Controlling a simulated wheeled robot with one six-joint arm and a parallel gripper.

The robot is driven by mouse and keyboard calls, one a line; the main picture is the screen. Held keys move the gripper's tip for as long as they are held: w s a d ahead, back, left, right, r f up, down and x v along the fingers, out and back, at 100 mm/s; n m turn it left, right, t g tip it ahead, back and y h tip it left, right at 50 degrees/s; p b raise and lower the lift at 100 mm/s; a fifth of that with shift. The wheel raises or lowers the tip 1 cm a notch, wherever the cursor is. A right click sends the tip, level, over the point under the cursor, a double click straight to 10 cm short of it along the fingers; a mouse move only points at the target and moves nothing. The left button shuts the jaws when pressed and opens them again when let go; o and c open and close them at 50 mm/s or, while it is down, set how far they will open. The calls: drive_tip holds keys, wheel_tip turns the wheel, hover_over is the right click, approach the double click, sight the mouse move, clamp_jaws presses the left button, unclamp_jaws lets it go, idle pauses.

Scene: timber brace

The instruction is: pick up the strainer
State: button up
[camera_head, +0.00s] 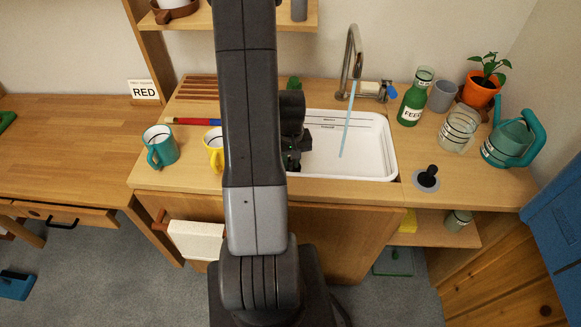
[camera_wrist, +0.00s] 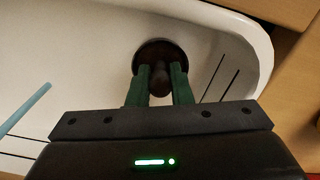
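A dark round strainer (camera_wrist: 160,52) with an upright knob shows in the wrist view, against the white sink basin (camera_wrist: 95,50). My gripper (camera_wrist: 161,72) has its two green fingers on either side of the knob, with the tips over the disc. I cannot tell whether the fingers touch the knob or whether the disc rests on the basin floor. In the head view my arm hides the strainer and most of the gripper, which is over the left part of the sink (camera_head: 375,165).
Water runs from the faucet (camera_head: 352,50) into the sink. A dark knobbed disc (camera_head: 427,178) lies on the counter to the right. A green bottle (camera_head: 413,98), a glass jar (camera_head: 458,130) and a watering can (camera_head: 508,142) stand there. Mugs (camera_head: 160,147) stand to the left.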

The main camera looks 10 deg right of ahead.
clamp_jaws()
wheel_tip(320, 180, up, 10)
drive_tip(key=shift+r, duration=0.1)
idle(0.4)
idle(0.4)
